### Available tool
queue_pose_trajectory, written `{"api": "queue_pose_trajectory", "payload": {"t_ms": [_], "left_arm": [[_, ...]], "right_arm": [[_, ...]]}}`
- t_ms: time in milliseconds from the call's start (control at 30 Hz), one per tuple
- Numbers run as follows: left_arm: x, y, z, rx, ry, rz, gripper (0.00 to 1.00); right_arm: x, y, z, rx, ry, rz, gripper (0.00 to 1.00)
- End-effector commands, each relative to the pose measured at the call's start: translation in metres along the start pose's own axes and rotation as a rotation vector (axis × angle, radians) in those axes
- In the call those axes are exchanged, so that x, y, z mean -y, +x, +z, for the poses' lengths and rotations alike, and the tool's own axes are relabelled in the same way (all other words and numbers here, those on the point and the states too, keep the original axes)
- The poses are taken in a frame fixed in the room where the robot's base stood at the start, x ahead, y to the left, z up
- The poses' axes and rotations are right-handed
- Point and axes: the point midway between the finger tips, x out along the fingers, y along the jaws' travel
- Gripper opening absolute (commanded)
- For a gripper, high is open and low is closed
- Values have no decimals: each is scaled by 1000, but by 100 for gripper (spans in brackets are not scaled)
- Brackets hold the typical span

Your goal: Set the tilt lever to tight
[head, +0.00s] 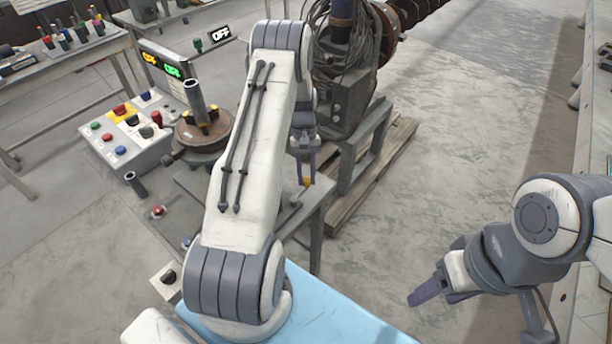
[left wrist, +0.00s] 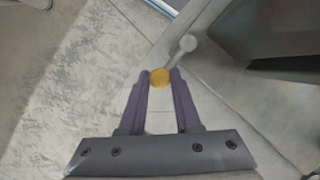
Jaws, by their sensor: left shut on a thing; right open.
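The tilt lever shows in the left wrist view as a yellow round knob (left wrist: 160,77) with a pale grey rod (left wrist: 180,53) running up and right to a rounded end. My left gripper (left wrist: 160,84) has its two purple fingers on either side of the knob and is shut on it. In the head view, a small bit of the yellow knob (head: 307,182) shows at the fingertips, beside the grey stand; the arm hides much around it. No marking for tight is readable. My right gripper (head: 432,291) is open and empty at lower right, over the floor.
A control box (head: 126,132) with colored buttons stands left of my left arm, near a round flange with an upright post (head: 195,103). A motor unit with cables (head: 345,80) stands on a wooden pallet (head: 375,180). The floor right of the pallet is clear.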

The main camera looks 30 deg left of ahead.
Motion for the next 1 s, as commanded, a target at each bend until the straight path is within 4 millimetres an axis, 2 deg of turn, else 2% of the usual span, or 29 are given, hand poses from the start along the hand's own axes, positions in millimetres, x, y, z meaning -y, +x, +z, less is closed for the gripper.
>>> {"api": "queue_pose_trajectory", "payload": {"t_ms": [233,267,300,333,733,867,1000], "left_arm": [[-2,-2,0,-2,2,2,0],[-2,-2,0,-1,2,2,39],[-2,-2,0,-1,2,2,54],[-2,-1,0,-1,2,2,62],[0,-6,-1,-1,0,2,62],[0,-25,-2,-6,0,3,62],[0,-54,-2,-7,1,3,62]], "right_arm": [[0,0,0,0,0,0,62],[0,0,0,0,0,0,62],[0,0,0,0,0,0,62],[0,0,0,0,0,0,62],[0,3,0,0,0,0,62],[-1,10,0,0,0,0,62],[-1,18,1,0,-1,0,62]]}}
